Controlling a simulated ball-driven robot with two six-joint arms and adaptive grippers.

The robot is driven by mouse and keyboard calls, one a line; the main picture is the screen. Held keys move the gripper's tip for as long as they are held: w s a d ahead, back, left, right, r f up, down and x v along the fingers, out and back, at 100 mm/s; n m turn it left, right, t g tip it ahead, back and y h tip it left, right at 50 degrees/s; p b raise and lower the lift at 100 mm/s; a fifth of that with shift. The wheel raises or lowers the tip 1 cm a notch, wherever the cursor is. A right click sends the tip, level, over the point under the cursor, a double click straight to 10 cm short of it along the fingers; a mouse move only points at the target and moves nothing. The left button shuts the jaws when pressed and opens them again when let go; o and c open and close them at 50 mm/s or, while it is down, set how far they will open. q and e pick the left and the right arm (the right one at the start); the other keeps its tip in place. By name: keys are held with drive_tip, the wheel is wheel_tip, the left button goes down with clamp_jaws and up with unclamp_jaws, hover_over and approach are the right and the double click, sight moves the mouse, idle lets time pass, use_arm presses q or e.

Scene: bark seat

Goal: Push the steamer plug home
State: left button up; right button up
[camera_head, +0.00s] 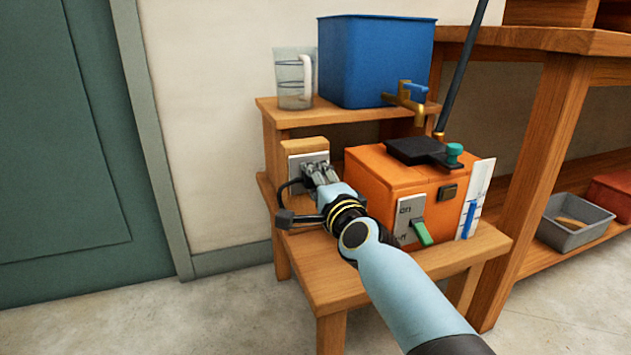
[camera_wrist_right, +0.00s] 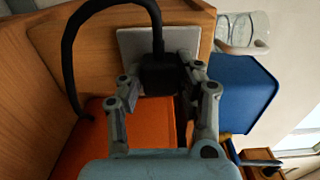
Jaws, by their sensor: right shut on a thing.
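The steamer is an orange box (camera_head: 375,183) with a black lid (camera_head: 412,150) on the small wooden stand in the head view; its orange side (camera_wrist_right: 100,135) also fills part of the right wrist view. The black plug (camera_wrist_right: 162,72) is held between the fingers of my right gripper (camera_head: 318,174), with its black cord (camera_wrist_right: 69,45) looping away. The plug is right in front of a pale socket plate (camera_wrist_right: 132,44), mounted on a wooden block (camera_head: 305,145) beside the steamer. I cannot tell whether a gap remains between plug and plate. My left gripper is out of view.
A blue tank (camera_head: 370,60) with a brass tap (camera_head: 408,97) and a clear jug (camera_head: 293,80) stand on the raised shelf behind. A green switch (camera_head: 421,233) is on the steamer's front. A wooden bench (camera_head: 550,130) stands at right.

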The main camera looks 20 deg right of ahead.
drive_tip(key=o, duration=1.1)
drive_tip(key=shift+o, duration=0.2)
drive_tip(key=s, duration=1.2)
drive_tip(key=shift+d, duration=0.2)
